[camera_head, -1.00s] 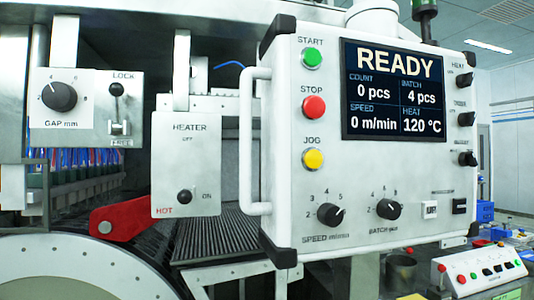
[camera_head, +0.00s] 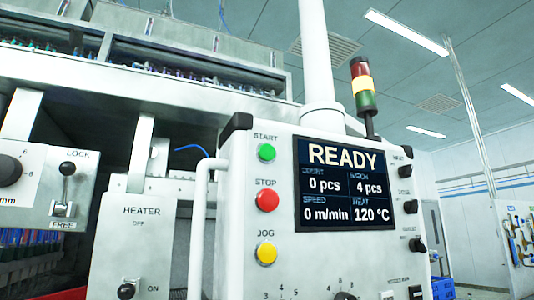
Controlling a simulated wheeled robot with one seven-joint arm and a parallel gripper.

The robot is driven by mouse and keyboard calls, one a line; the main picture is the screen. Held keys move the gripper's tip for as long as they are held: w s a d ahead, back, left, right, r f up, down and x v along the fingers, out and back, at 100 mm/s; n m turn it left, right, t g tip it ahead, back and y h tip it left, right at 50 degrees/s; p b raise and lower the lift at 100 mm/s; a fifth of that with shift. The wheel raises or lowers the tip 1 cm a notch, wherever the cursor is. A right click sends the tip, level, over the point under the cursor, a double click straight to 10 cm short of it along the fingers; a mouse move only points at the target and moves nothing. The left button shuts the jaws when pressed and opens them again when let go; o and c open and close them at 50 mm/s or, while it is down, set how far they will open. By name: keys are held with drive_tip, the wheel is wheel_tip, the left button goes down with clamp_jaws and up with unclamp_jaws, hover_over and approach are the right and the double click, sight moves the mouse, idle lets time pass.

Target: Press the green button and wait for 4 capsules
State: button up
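The green button (camera_head: 267,152) sits under the START label at the upper left of the white control panel (camera_head: 246,215). The screen (camera_head: 345,187) reads READY, count 0 pcs, batch 4 pcs, speed 0 m/min and heat 120 °C. Below the green button are a red STOP button (camera_head: 267,200) and a yellow JOG button (camera_head: 266,253). I see no loose capsules by the panel. My gripper is not in view.
A white handle (camera_head: 200,225) stands out from the panel's left side. A HEATER box (camera_head: 137,240) and a LOCK/FREE lever box (camera_head: 66,190) are further left. A signal tower (camera_head: 363,88) and a white post (camera_head: 318,70) rise above the panel.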

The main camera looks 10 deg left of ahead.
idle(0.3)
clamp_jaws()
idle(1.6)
